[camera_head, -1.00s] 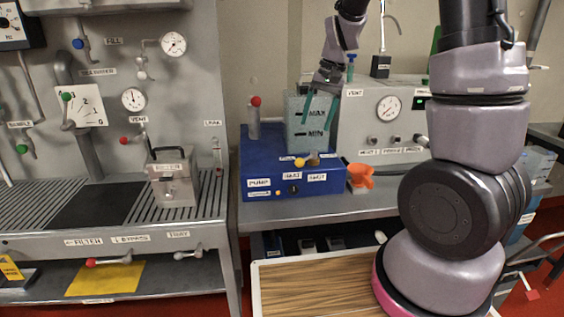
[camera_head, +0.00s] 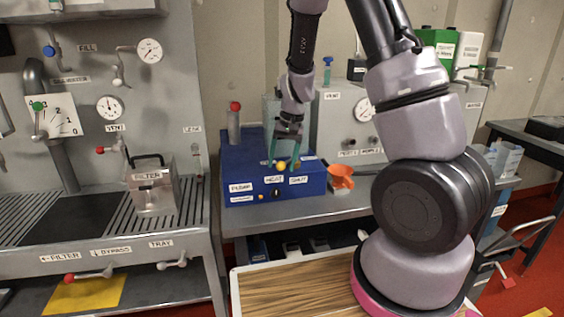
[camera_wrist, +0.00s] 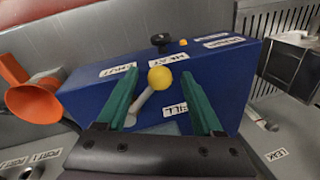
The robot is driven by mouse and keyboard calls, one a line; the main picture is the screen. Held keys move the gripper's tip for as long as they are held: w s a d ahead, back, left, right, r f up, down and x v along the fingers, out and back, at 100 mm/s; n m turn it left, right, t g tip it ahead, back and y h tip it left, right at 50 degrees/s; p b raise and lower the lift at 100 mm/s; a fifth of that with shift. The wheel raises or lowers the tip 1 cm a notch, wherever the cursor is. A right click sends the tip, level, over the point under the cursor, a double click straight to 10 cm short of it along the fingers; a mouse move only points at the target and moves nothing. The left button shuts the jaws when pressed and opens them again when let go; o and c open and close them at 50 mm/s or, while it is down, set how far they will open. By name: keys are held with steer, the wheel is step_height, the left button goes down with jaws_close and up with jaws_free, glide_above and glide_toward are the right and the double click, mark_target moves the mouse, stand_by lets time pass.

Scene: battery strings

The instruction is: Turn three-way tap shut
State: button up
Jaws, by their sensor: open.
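The three-way tap shows in the wrist view as a pale lever with a yellow ball end (camera_wrist: 160,77) on top of a blue box (camera_wrist: 88,100). The lever's ball points toward the HEAT label (camera_wrist: 168,60); the SHUT label (camera_wrist: 117,70) is to its left and the FILL label (camera_wrist: 178,108) behind it is partly covered. My gripper (camera_wrist: 160,90) is open, with one teal finger on each side of the lever. The ball shows free space to both fingers. In the head view my gripper (camera_head: 284,152) points down over the box, just above the yellow ball (camera_head: 281,166).
An orange funnel (camera_head: 341,176) stands right of the blue box. A red-topped cylinder (camera_head: 234,122) stands at the box's back left. A black knob (camera_wrist: 160,40) is on the box front. A filter housing (camera_head: 152,185) stands on the left bench.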

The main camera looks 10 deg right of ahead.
jaws_close()
stand_by(1.5)
